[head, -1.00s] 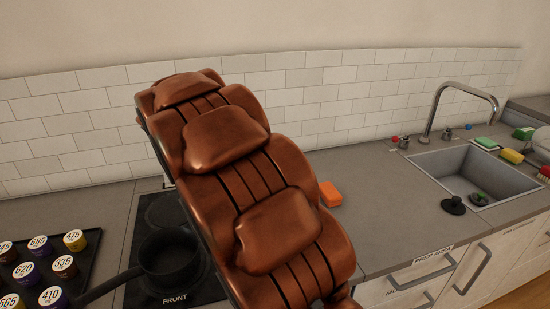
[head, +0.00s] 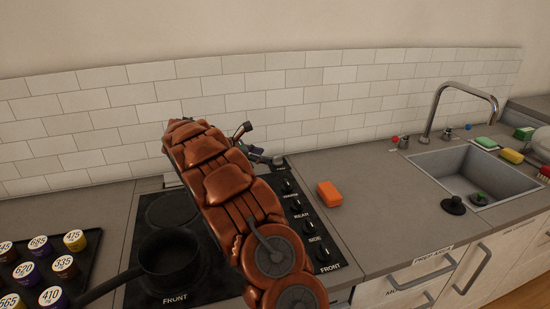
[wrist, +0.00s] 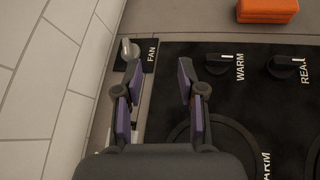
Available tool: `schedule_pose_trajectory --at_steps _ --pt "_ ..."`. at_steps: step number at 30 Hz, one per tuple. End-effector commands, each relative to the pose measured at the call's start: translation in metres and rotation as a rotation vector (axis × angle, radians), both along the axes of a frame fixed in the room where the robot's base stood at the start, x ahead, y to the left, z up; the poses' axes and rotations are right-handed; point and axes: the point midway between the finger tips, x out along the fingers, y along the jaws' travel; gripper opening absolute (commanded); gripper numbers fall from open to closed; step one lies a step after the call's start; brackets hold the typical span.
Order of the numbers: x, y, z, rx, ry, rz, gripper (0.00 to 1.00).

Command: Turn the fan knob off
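The fan knob (wrist: 129,50) is a light grey knob on a small black plate marked FAN, at the back corner of the stove panel. In the head view the fan knob (head: 278,160) shows just right of my gripper (head: 252,143). In the wrist view my gripper (wrist: 160,75) is open and empty, its two purple-padded fingers spread apart. The knob appears just beyond the left fingertip, not between the fingers. I cannot tell its exact setting or the height of my fingers above it.
Black knobs marked WARM (wrist: 217,63) and REAR (wrist: 283,66) line the stove panel. An orange block (head: 329,194) lies on the counter right of the stove. A dark pan (head: 168,252) stands on the hob. The tiled wall (wrist: 45,75) is close on the gripper's left.

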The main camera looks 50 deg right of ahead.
Motion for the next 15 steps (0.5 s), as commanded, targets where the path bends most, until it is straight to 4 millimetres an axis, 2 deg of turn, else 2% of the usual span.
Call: schedule_pose_trajectory --at_steps 6,15 --pt "0.031 -0.029 -0.025 -0.043 0.108 0.083 0.4" --pt "0.054 -0.051 -0.048 -0.077 0.204 0.153 0.4"
